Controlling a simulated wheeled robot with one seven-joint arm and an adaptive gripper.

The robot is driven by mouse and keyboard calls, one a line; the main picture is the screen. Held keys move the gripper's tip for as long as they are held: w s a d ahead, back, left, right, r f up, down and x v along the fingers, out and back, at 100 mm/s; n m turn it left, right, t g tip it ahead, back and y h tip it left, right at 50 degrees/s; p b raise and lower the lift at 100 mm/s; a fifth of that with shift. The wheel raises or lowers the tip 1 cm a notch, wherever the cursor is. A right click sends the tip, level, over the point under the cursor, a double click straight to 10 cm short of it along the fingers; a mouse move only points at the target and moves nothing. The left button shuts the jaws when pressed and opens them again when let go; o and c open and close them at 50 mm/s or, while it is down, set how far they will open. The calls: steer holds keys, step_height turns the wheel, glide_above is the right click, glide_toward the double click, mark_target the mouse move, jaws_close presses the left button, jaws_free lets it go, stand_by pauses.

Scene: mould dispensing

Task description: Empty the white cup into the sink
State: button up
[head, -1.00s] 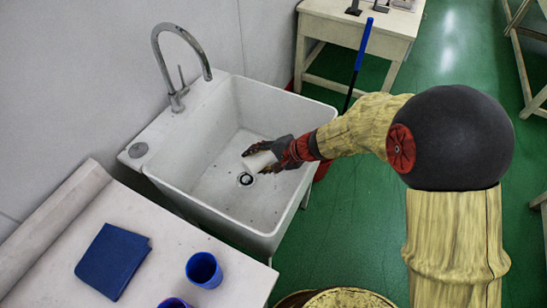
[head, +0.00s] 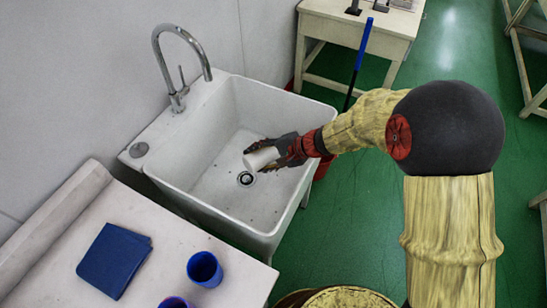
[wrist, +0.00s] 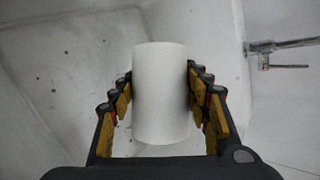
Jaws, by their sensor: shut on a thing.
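The white cup (head: 260,159) is held over the basin of the white sink (head: 209,197), above and beside the drain (head: 246,179). It lies tilted far over, close to level, with one end pointing left. My gripper (head: 277,150) is shut on the cup from the right. In the wrist view, the fingers of my gripper (wrist: 160,95) press on both sides of the cup (wrist: 161,92), which shows as a plain white cylinder. I cannot see into the cup, and no liquid shows leaving it.
A chrome faucet (head: 180,62) arches at the sink's back left. A table (head: 235,285) at the lower left bears a dark blue folded cloth (head: 114,260) and blue cups, one of them upright (head: 205,269). Another table (head: 345,24) with a blue-handled tool (head: 362,45) stands behind the sink.

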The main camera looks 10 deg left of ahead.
mark_target(271, 149)
steer(key=shift+w+r, duration=0.15)
steer(key=shift+r, duration=0.05)
steer(key=shift+w+d+r+m+g+y+p, duration=0.35)
steer(key=shift+m+g+y, duration=0.3)
steer(key=shift+y, duration=0.25)
steer(key=shift+w+d+r+m+g+y, duration=0.6)
steer(key=shift+m+g+y, duration=0.2)
steer(key=shift+y, duration=0.4)
steer(key=shift+w+d+r+g+y+p, duration=0.1)
steer(key=shift+w+r+g+y+p, duration=0.15)
steer(key=shift+r+p, duration=0.3)
steer(key=shift+s+a+f+n+t+h+b, duration=0.5)
steer(key=shift+s+a+f+n+t+h, duration=0.25)
steer(key=shift+h, duration=0.3)
steer(key=shift+s+f+h, duration=0.15)
steer(key=shift+s+h, duration=0.05)
steer(key=shift+h, duration=0.1)
steer(key=shift+w+f+t, duration=0.1)
steer(key=shift+f+t, duration=0.05)
steer(key=shift+t, duration=0.1)
